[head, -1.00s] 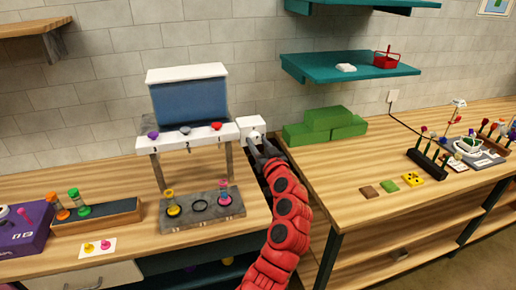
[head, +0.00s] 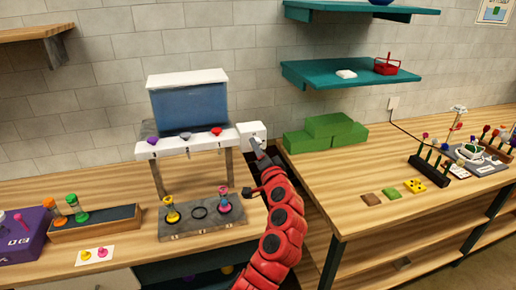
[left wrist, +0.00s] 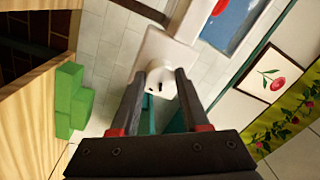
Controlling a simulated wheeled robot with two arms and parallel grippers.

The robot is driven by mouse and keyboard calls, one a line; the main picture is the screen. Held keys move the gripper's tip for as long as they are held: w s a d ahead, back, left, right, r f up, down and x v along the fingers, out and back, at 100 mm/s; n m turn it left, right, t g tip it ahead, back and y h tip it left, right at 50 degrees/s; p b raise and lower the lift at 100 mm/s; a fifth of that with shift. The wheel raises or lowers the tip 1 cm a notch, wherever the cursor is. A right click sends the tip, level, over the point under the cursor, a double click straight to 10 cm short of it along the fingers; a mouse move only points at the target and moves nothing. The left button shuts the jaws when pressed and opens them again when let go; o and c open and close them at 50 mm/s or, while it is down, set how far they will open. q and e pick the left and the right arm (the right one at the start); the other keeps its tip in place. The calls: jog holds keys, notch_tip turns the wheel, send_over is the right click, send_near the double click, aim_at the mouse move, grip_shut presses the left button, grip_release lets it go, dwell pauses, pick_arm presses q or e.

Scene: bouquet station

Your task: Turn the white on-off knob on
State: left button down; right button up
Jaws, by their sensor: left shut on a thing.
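The white on-off knob (left wrist: 161,84) is a round knob with small dark marks on a white box (left wrist: 168,46). In the head view the box (head: 252,130) sits at the right end of the white dispenser shelf, and my gripper largely hides the knob there. My left gripper (head: 255,146) reaches up to the front of the box. In the left wrist view its two dark fingers (left wrist: 161,76) lie on either side of the knob, shut on it. My right gripper is not in view.
The dispenser (head: 188,105) has purple, grey and red knobs on its shelf. Below it a grey tray (head: 205,236) holds yellow and pink pieces. Green blocks (head: 330,135) stand on the right table. A dark gap separates the two tables.

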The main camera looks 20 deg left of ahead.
pick_arm(q)
jog(key=shift+m+p, duration=0.85)
jog(key=shift+m, duration=1.25)
jog(key=shift+c, duration=1.9)
grip_release()
jog(key=b+v, duration=0.5)
jog(key=v, duration=1.2)
jog(key=shift+s+b, duration=0.35)
jog(key=shift+b, duration=0.05)
